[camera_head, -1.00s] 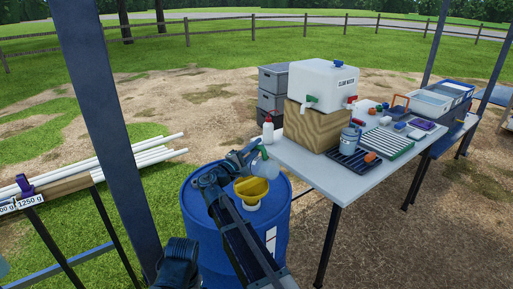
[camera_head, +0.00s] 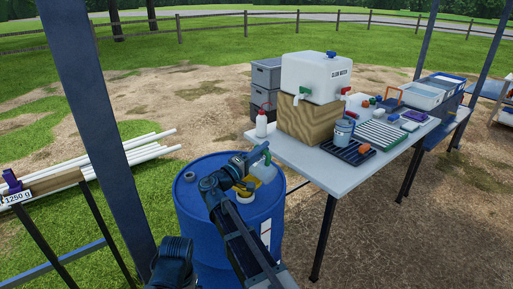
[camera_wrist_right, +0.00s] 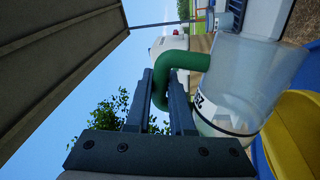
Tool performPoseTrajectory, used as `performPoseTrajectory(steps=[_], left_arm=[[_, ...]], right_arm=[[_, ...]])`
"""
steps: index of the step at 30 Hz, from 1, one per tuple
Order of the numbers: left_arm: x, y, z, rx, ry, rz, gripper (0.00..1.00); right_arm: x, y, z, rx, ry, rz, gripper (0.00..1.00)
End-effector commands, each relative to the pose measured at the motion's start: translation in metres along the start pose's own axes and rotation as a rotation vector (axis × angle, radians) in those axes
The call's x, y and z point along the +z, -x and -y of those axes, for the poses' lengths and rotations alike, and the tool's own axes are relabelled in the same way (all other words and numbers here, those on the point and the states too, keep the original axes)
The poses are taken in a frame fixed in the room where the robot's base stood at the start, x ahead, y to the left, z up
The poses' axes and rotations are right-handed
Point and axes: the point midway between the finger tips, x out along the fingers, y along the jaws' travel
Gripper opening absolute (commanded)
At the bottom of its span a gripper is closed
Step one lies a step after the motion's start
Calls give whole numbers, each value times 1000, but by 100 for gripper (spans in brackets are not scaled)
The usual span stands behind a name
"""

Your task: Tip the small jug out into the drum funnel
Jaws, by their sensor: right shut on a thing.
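My right gripper (camera_head: 250,160) is shut on the green handle (camera_wrist_right: 182,61) of the small jug. The jug (camera_head: 264,172) is whitish and translucent, and hangs over the right rim of the blue drum (camera_head: 200,235). In the right wrist view the jug (camera_wrist_right: 245,80) fills the upper right, with a label and a dark band on it. The yellow funnel (camera_head: 243,192) sits on the drum top, just left of the jug and partly hidden by my gripper. Its yellow rim (camera_wrist_right: 295,130) shows beside the jug in the wrist view. I cannot see any liquid pouring.
A grey table (camera_head: 300,181) stands close right of the drum. It holds a wash bottle (camera_head: 261,125), a white water tank (camera_head: 316,77) on a wooden block, a blue-grey container (camera_head: 343,131) and trays. A dark post (camera_head: 95,130) and pipes (camera_head: 130,155) are at left.

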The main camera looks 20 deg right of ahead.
Motion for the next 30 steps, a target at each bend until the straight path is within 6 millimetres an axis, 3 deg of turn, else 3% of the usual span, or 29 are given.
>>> performPoseTrajectory(steps=[12, 20, 21, 30], left_arm=[[-1, -17, -2, 0, 0, 0, 96], [1, 12, 1, 0, 0, 0, 96], [0, 4, 0, 0, 0, 0, 96], [0, 0, 0, 0, 0, 0, 96]], right_arm=[[53, 3, 17, 0, -529, 107, 0], [62, 0, -1, -1, -908, 182, 0], [62, 1, 10, -1, -963, 192, 0], [62, 5, 26, -2, -1256, 250, 0]])
